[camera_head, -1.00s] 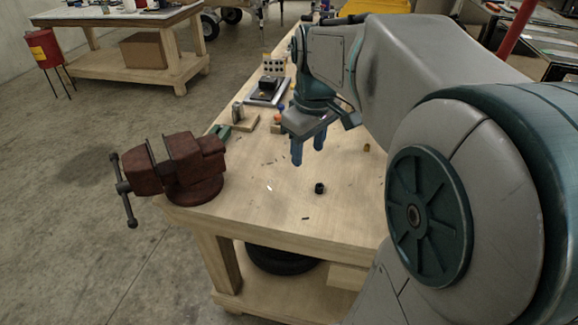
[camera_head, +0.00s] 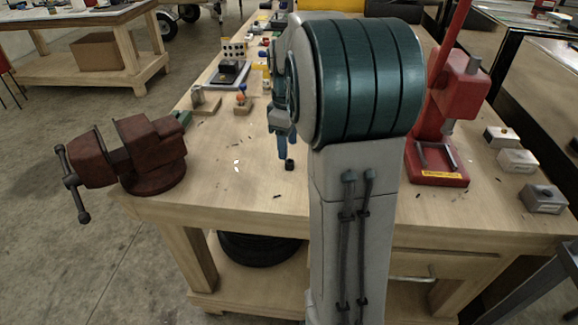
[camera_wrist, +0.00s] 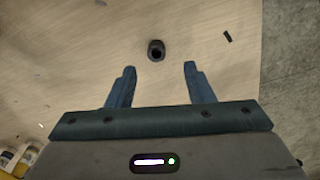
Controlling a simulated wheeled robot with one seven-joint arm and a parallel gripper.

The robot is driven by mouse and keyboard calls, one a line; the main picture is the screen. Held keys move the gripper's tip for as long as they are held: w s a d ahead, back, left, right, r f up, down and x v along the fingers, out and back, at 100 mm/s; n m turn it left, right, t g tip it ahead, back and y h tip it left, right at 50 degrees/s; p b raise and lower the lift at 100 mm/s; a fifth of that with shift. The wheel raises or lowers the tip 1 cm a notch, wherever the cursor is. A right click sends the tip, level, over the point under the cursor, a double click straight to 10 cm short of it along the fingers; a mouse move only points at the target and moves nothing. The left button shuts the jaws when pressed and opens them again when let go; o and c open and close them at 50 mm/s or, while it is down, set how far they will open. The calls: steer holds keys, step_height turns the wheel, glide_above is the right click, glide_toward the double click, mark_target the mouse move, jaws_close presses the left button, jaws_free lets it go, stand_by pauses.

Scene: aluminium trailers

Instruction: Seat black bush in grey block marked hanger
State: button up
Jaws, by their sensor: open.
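The black bush (camera_head: 290,165) is a small dark ring standing on the wooden bench top. In the wrist view the bush (camera_wrist: 156,50) shows its open hole, just beyond and between the fingertips. My gripper (camera_wrist: 159,68) is open and empty, its two blue fingers apart, not around the bush. In the head view my gripper (camera_head: 284,150) points down close beside the bush, partly hidden by my arm. Three grey blocks stand at the right of the bench: a far one (camera_head: 501,138), a middle one (camera_head: 517,161) and a near one (camera_head: 543,200). Their markings are too small to read.
A red vise (camera_head: 150,155) is at the bench's left edge. A red press (camera_head: 460,95) stands between my arm and the grey blocks. Small parts and wooden blocks (camera_head: 205,105) lie farther back. The bench (camera_head: 230,190) is mostly clear around the bush.

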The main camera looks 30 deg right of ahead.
mark_target(289, 161)
steer(key=shift+d+f, duration=0.15)
steer(key=shift+f, duration=1.25)
steer(key=shift+d+f, duration=0.1)
steer(key=shift+f, duration=1.25)
steer(key=shift+w, duration=0.1)
jaws_close()
